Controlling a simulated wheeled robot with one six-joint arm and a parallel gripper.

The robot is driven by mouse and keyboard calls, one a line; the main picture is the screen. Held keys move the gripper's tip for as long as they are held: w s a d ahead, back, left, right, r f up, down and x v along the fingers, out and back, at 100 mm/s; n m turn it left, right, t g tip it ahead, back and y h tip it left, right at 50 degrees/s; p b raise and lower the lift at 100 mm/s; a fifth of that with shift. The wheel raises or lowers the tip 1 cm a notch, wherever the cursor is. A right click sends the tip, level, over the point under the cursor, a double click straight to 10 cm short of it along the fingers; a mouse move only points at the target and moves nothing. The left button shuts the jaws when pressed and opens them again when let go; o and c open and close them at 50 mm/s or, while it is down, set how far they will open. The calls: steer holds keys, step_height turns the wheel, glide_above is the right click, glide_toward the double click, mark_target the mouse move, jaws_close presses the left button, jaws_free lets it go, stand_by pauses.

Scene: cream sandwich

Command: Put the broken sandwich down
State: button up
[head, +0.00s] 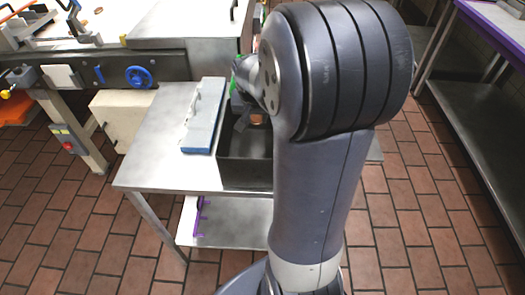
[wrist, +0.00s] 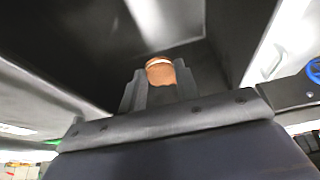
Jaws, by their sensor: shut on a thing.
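My gripper (wrist: 160,82) is shut on the broken sandwich (wrist: 159,70), a small round brown piece with a pale cream line, held between the two grey fingers. In the head view my gripper (head: 243,122) is over or inside the dark bin (head: 243,173), partly hidden by my arm. A brown bit of the sandwich (head: 257,119) shows beside it. The dark walls of the bin (wrist: 75,45) surround the sandwich in the wrist view. I cannot tell whether the sandwich touches the bin's floor.
The bin stands on a steel table (head: 150,165), next to a long grey-blue box-like piece (head: 203,120). A machine with a blue handwheel (head: 138,76) is behind at the left. A steel shelf (head: 480,150) is at the right. Tiled floor is open at the front left.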

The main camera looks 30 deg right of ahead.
mark_target(257, 142)
step_height(257, 142, down, 8)
steer(key=shift+f+b, duration=0.2)
steer(key=shift+b, duration=0.1)
steer(key=shift+f, duration=0.1)
steer(key=o, duration=0.9)
steer(key=shift+r, duration=0.4)
steer(key=p+v, duration=0.1)
steer(key=v, duration=1)
steer(key=shift+s+a+r, duration=0.1)
steer(key=shift+s+r, duration=0.05)
steer(key=shift+r, duration=0.05)
steer(key=b+x, duration=0.1)
steer(key=x, duration=1.1)
steer(key=shift+f, duration=0.2)
steer(key=shift+r, duration=0.9)
